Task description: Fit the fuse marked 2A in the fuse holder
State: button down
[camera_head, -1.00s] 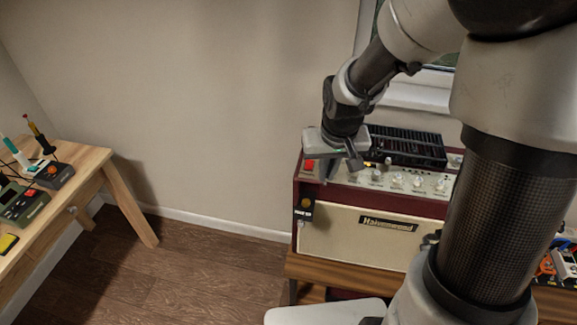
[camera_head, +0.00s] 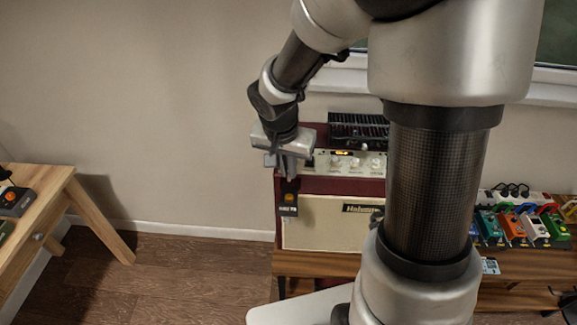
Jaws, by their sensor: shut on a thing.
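My gripper (camera_head: 286,171) points down at the front left corner of the red amplifier (camera_head: 330,185). The lettering is too small to read surely. I cannot make out a 2A fuse or an open fuse holder; the panel's left end is partly hidden.
The amplifier stands on a wooden bench (camera_head: 317,264). Several coloured pedals (camera_head: 515,228) stand at the right. My arm hides the middle of the bench. A wooden table (camera_head: 50,205) is at the left, with open floor (camera_head: 175,270) between.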

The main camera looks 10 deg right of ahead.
aim_at(288, 180)
notch_tip(288, 180, down, 4)
jog(key=b, duration=0.3)
jog(key=shift+f, duration=0.25)
jog(key=shift+f+b, duration=0.55)
jog(key=shift+b, duration=0.2)
jog(key=shift+f+b, duration=0.75)
jog(key=shift+b, duration=0.65)
dwell(1.0)
jog(key=c, duration=1.4)
grip_release()
jog(key=shift+c, duration=0.2)
jog(key=shift+r, duration=0.15)
jog(key=shift+r+p, duration=2.75)
jog(key=shift+r, duration=1.1)
